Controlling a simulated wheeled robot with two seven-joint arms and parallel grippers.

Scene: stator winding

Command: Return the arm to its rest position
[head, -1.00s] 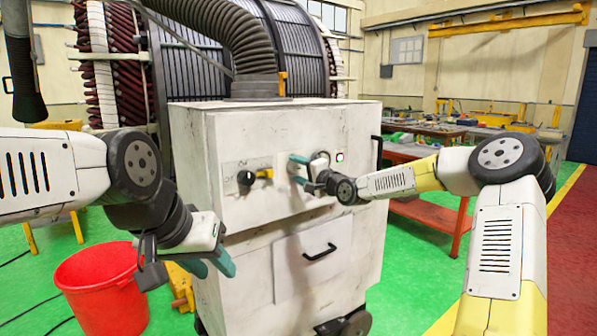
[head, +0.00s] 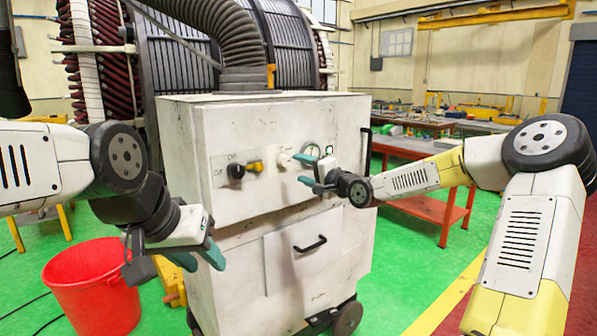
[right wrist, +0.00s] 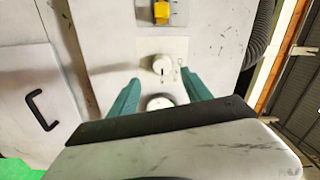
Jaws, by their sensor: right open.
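My right arm (head: 520,230) reaches in from the right in the head view. Its gripper (head: 303,169) is open and empty in front of the white cabinet (head: 230,195), and appears apart from it. A white round knob (head: 284,160) shows just left of its fingertips. In the right wrist view the two teal fingers (right wrist: 160,80) are spread, with the knob (right wrist: 162,64) seen between them and a round dial (right wrist: 160,102) partly hidden by my gripper body. My left gripper (head: 205,263) hangs low at the left, its teal fingers apart and empty.
A yellow-and-black switch (head: 250,167) and a drawer handle (head: 310,244) are on the cabinet front. A red bucket (head: 95,290) stands below my left gripper. A red-framed workbench (head: 445,205) is behind my right arm. Green floor is free between cabinet and bench.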

